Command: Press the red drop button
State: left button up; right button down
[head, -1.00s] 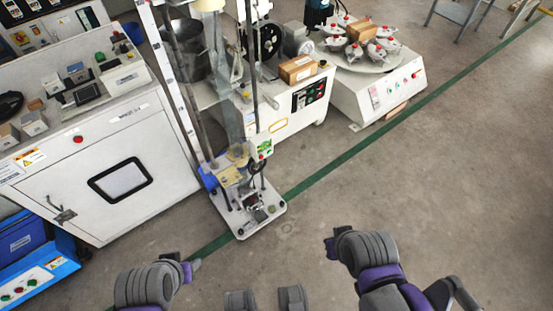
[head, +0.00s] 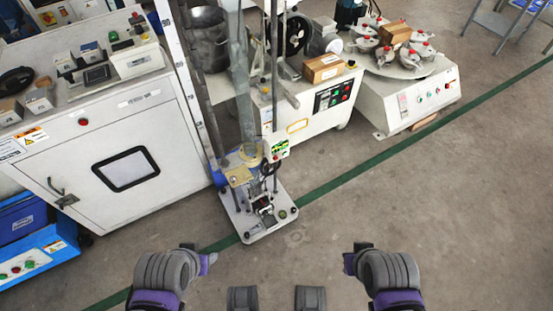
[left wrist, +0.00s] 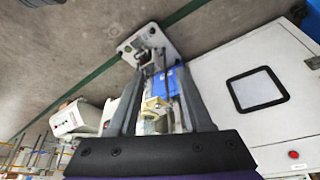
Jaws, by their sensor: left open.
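The drop tester is a tall stand with a clear tube and a pale base plate (head: 240,225) on the floor, ahead of my arms. A small control box (head: 279,149) with a green panel is on its post; a red button on it is too small to make out. My left gripper (head: 211,260) is short of the base plate, touching nothing. In the left wrist view, the open, empty fingers of my left gripper (left wrist: 158,75) point toward the tester's base plate (left wrist: 135,45). My right gripper (head: 350,262) is at the lower right, apart from everything; its jaws are unclear.
A white cabinet (head: 160,120) with a red button (head: 83,121) stands left of the tester. A bench machine (head: 300,130) with a button panel (head: 333,95) is behind it, and a turntable machine (head: 415,105) is farther right. The floor (head: 460,210) at right is clear.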

pick_arm(q)
grip_shut()
dwell(1.6)
